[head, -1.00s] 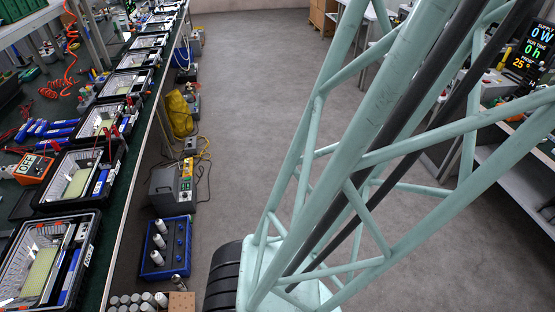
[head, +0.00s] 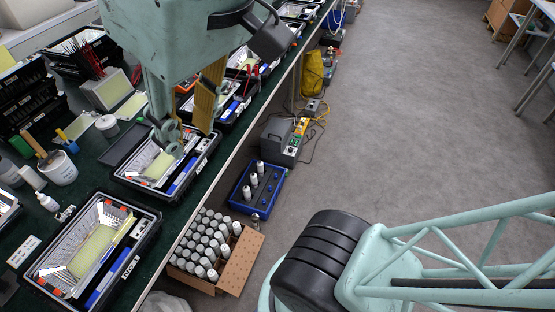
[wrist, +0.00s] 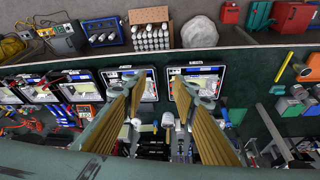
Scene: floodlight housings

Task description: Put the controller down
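My gripper (head: 187,134) hangs over the bench beside a black-framed floodlight housing (head: 125,171). In the wrist view its two yellow-ribbed fingers (wrist: 159,88) are spread apart, with only bench showing between their tips. I see nothing held. No object can be surely told as the controller. Slim blue-and-white units (head: 187,174) lie along the right side of the housings. A second housing (head: 152,221) with a pale yellow panel stands nearer. The gripper partly covers the first housing, and contact with it cannot be told.
Several more housings run along the bench. The grey floor (head: 420,110) is largely clear.

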